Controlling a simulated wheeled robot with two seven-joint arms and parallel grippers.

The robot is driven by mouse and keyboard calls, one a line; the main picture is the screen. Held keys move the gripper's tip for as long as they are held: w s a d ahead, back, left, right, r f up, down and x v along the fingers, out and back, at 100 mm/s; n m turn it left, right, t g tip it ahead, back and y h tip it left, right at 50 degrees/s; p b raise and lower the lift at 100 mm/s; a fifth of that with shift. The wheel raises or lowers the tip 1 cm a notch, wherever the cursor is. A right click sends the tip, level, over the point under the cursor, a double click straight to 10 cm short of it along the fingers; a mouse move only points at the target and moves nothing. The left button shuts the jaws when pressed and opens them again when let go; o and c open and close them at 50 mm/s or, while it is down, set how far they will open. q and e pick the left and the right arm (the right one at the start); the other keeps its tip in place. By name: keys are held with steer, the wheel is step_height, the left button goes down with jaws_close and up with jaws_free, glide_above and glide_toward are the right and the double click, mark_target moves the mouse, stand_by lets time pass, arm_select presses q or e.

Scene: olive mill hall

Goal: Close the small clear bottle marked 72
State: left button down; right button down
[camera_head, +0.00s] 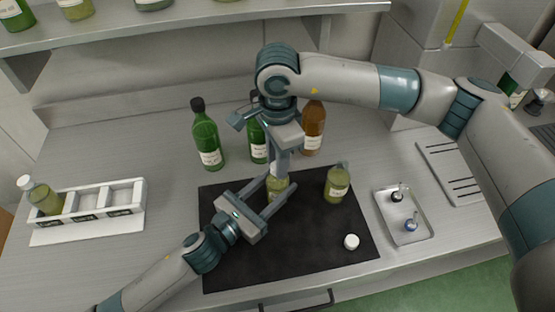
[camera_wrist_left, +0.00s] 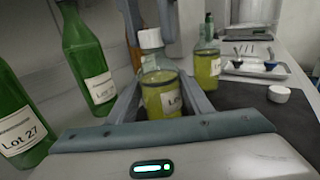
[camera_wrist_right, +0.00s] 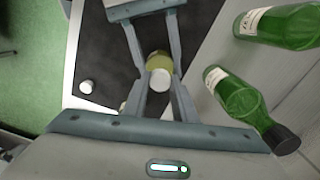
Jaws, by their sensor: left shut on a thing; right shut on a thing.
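A small clear bottle (camera_head: 277,187) with yellow-green liquid stands upright over the black mat (camera_head: 225,265). My left gripper (camera_head: 283,183) is shut around its body. In the left wrist view the bottle (camera_wrist_left: 160,95) shows a label, but its number is not readable. A white cap (camera_wrist_left: 150,38) sits at its mouth. My right gripper (camera_head: 281,165) comes from above and is shut on this cap, which shows between its fingers in the right wrist view (camera_wrist_right: 159,80). I cannot tell how tightly the cap is seated.
A similar bottle (camera_head: 337,185) stands on the mat to the right, with a loose white cap (camera_head: 351,242) nearer the front. Green bottles (camera_head: 207,140) and a brown bottle (camera_head: 313,128) stand behind. A white rack (camera_head: 92,222) is left, a metal tray (camera_head: 417,232) right.

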steer(key=c, duration=1.4)
jaws_free()
steer(key=shift+m, duration=0.3)
steer(key=shift+o, duration=0.2)
steer(key=shift+r, duration=0.1)
step_height(320, 180, up, 12)
arm_select(q)
steer(key=c, duration=0.8)
jaws_free()
steer(key=shift+c, duration=0.2)
steer(key=shift+s, duration=0.1)
arm_select(e)
steer(key=shift+f, duration=0.2)
